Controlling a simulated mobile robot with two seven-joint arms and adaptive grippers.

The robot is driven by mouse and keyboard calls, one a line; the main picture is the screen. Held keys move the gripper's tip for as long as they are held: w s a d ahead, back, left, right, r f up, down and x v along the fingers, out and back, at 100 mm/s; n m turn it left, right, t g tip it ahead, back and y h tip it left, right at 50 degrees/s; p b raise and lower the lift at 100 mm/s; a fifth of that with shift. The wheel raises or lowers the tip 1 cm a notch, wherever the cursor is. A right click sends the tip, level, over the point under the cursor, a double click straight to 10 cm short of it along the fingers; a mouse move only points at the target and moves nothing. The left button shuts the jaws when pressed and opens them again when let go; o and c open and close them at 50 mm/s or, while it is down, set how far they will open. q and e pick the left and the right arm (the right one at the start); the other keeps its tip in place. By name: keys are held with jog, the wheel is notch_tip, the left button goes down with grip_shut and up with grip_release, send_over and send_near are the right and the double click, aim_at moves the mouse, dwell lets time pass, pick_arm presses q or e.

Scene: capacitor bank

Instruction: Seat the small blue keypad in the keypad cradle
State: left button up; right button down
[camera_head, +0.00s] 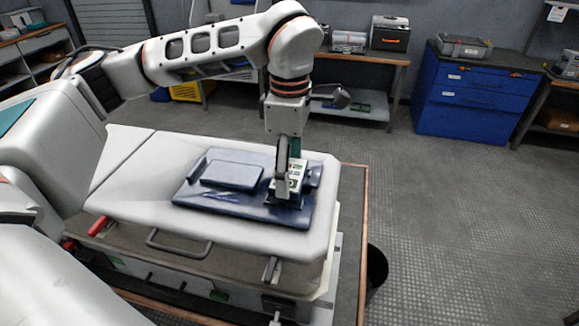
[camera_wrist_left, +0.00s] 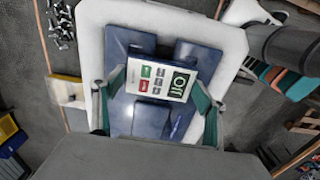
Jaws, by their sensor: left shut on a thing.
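The small keypad (camera_head: 296,170) has a light face with green, red and dark buttons and a display; its blue body hardly shows. My left gripper (camera_head: 288,182) points down over it and is shut on it. The wrist view shows the keypad (camera_wrist_left: 161,79), slightly tilted, between the teal fingers (camera_wrist_left: 157,92). Below it is a dark blue moulded base (camera_head: 208,194), apparently the cradle, with a raised block on its left part. The keypad is over the base's right part. I cannot tell whether it touches the base; the gripper hides the contact. My right gripper is not in view.
The base lies on a white padded top (camera_head: 128,207) with a grey handle (camera_head: 180,246) at its front. A dark bin (camera_head: 376,268) stands at its right. A blue drawer cabinet (camera_head: 465,100) and benches line the back. The floor at right is clear.

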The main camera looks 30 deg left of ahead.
pick_arm(q)
jog(key=shift+f+b, duration=0.4)
jog(key=shift+f, duration=0.3)
dwell(0.4)
jog(key=o, duration=1.3)
notch_tip(320, 180, up, 12)
